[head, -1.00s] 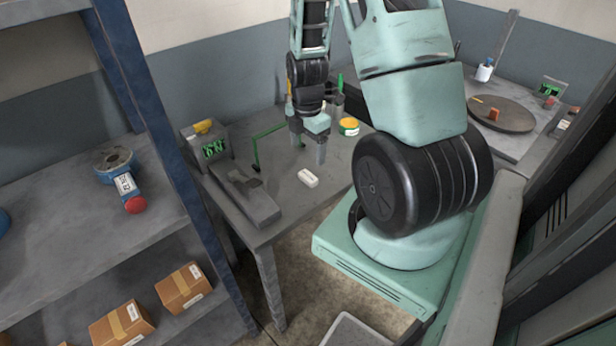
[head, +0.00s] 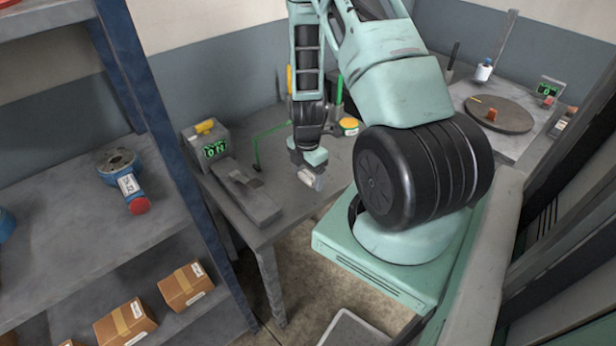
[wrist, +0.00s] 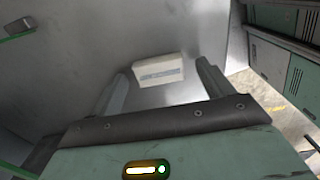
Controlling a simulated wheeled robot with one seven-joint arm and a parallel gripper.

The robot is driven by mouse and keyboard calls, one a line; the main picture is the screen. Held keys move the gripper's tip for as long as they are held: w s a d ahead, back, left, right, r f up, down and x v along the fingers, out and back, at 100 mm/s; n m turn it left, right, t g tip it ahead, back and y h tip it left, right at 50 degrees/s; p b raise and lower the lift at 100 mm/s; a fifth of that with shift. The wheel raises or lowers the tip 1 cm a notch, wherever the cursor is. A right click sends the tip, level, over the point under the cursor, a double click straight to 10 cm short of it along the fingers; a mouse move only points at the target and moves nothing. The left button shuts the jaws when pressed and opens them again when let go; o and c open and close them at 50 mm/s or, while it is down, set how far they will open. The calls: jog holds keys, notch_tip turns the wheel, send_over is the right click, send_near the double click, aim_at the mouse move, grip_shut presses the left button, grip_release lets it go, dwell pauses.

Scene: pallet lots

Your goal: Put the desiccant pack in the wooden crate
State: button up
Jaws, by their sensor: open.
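The desiccant pack, a small white block with a printed label (head: 306,177), lies on the grey table near its front edge. It also shows in the wrist view (wrist: 158,70), ahead of and between my two fingers. My gripper (head: 309,170) is open, pointing down at the pack, and partly hides it in the head view. In the wrist view, my gripper (wrist: 161,75) has a finger on each side of the pack, with gaps visible. Whether the fingertips reach down to its level is unclear. I cannot make out a wooden crate in either view.
A long grey block (head: 247,195) and a box with a green display (head: 212,147) stand left on the table. A yellow-green round item (head: 349,126) stands behind. A shelf with cardboard boxes (head: 186,286) is at left. A round turntable (head: 498,114) is far right.

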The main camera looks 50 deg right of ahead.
jog(key=c, duration=1.1)
jog(key=shift+r, duration=0.1)
jog(key=shift+c, duration=0.2)
